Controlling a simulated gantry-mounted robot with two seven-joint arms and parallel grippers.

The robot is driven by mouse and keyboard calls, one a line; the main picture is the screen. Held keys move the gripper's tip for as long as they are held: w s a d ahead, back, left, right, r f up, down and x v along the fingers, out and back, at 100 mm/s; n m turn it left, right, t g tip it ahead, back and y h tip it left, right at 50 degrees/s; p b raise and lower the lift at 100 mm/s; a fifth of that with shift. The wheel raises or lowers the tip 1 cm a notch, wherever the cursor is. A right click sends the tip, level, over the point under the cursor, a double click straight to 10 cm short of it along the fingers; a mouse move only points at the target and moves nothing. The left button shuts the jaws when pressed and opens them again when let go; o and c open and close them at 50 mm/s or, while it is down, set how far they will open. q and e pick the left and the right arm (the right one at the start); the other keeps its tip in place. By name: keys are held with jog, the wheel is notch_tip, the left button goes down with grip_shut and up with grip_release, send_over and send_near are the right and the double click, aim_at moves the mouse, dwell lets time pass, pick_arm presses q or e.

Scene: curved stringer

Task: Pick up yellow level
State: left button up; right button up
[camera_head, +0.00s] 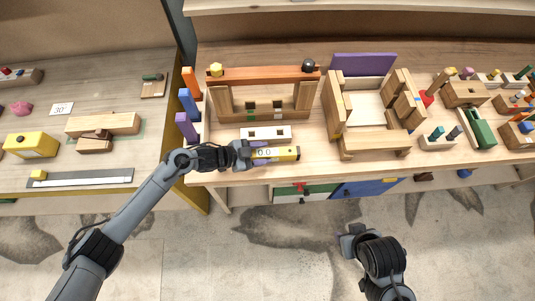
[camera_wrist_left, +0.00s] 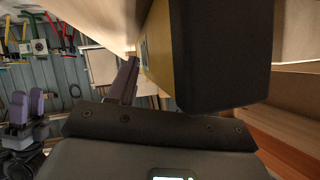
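The yellow level (camera_head: 276,153) lies near the front edge of the wooden bench, in front of a pale block with dark square holes. My left gripper (camera_head: 256,152) is at its left end and appears shut on it. In the left wrist view the level (camera_wrist_left: 158,42) is large and close, with a dark end cap toward the camera. One purple-grey finger (camera_wrist_left: 125,80) lies against its side; the other finger is hidden behind it. I cannot tell whether the level is clear of the bench. My right gripper (camera_head: 352,237) is over the floor, away from the bench; its fingers are unclear.
The pale block (camera_head: 265,134) stands close behind the level. Behind it is a wooden frame with an orange-brown bar (camera_head: 262,74) on top. A wooden assembly (camera_head: 374,142) stands to the right. Purple, blue and orange pegs (camera_head: 187,127) stand at left. The floor in front is clear.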

pick_arm(q)
jog(key=c, duration=0.8)
